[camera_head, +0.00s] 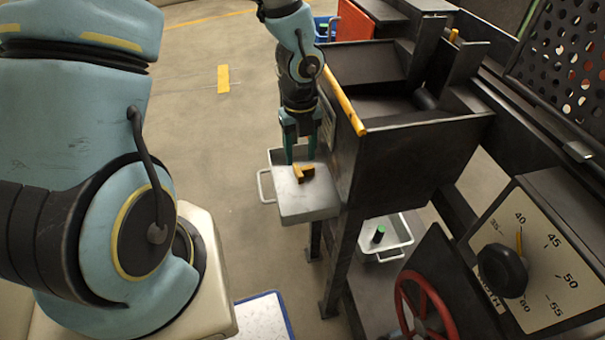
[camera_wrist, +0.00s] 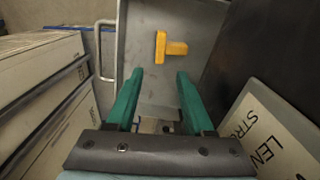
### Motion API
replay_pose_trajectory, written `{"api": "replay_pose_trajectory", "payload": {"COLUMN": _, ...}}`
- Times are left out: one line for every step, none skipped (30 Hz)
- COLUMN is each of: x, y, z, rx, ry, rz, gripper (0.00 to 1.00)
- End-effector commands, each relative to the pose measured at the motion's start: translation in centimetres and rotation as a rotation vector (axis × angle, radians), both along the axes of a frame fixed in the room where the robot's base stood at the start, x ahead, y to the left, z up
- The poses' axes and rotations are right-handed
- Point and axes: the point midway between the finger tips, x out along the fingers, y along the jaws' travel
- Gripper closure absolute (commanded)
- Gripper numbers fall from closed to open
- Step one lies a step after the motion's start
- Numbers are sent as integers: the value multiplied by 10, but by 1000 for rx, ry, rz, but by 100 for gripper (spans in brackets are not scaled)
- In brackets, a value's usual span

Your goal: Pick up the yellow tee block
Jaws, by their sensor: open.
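The yellow tee block (camera_head: 304,173) lies on a grey metal tray-like surface (camera_head: 306,204) at the side of the dark furnace frame. In the wrist view the tee block (camera_wrist: 170,47) lies flat beyond my fingertips, with its stem pointing right. My gripper (camera_head: 299,158) hangs pointing down over the tray, close to the block in the head view. Its green fingers (camera_wrist: 160,76) are apart with nothing between them in the wrist view. The block is apart from both fingers in the wrist view.
The dark furnace body (camera_head: 400,150) with a yellow edge bar stands right of the gripper. A lower tray (camera_head: 384,240) holds a green-topped cylinder (camera_head: 379,234). A red handwheel (camera_head: 424,305) and a dial panel (camera_head: 535,255) are at lower right. Open floor lies to the left.

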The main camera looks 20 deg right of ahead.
Motion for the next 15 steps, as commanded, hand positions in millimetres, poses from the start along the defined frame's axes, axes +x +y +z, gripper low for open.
{"api": "replay_pose_trajectory", "payload": {"x": -1, "y": 0, "z": -9, "rx": 2, "ry": 2, "rz": -1, "gripper": 48}}
{"api": "replay_pose_trajectory", "payload": {"x": -1, "y": 0, "z": -12, "rx": 1, "ry": 2, "rz": -1, "gripper": 48}}
{"api": "replay_pose_trajectory", "payload": {"x": 0, "y": 0, "z": -15, "rx": 1, "ry": 1, "rz": 0, "gripper": 48}}
{"api": "replay_pose_trajectory", "payload": {"x": 0, "y": 0, "z": -17, "rx": 1, "ry": 0, "rz": 0, "gripper": 48}}
{"api": "replay_pose_trajectory", "payload": {"x": 0, "y": 0, "z": -18, "rx": 1, "ry": 0, "rz": 0, "gripper": 48}}
{"api": "replay_pose_trajectory", "payload": {"x": 0, "y": 0, "z": -20, "rx": 0, "ry": 0, "rz": 0, "gripper": 48}}
{"api": "replay_pose_trajectory", "payload": {"x": 0, "y": 0, "z": -22, "rx": 0, "ry": 0, "rz": 0, "gripper": 48}}
{"api": "replay_pose_trajectory", "payload": {"x": 0, "y": 0, "z": -24, "rx": 1, "ry": 1, "rz": 0, "gripper": 48}}
{"api": "replay_pose_trajectory", "payload": {"x": 0, "y": 0, "z": -28, "rx": 2, "ry": 1, "rz": 0, "gripper": 48}}
{"api": "replay_pose_trajectory", "payload": {"x": -1, "y": 0, "z": -32, "rx": 2, "ry": 2, "rz": -1, "gripper": 48}}
{"api": "replay_pose_trajectory", "payload": {"x": -1, "y": 0, "z": -37, "rx": 2, "ry": 2, "rz": -1, "gripper": 48}}
{"api": "replay_pose_trajectory", "payload": {"x": -1, "y": 0, "z": -43, "rx": 3, "ry": 2, "rz": -1, "gripper": 48}}
{"api": "replay_pose_trajectory", "payload": {"x": -1, "y": 0, "z": -48, "rx": 3, "ry": 1, "rz": -1, "gripper": 48}}
{"api": "replay_pose_trajectory", "payload": {"x": -1, "y": 0, "z": -52, "rx": 2, "ry": 2, "rz": 0, "gripper": 48}}
{"api": "replay_pose_trajectory", "payload": {"x": -1, "y": 0, "z": -57, "rx": 3, "ry": 2, "rz": 1, "gripper": 48}}
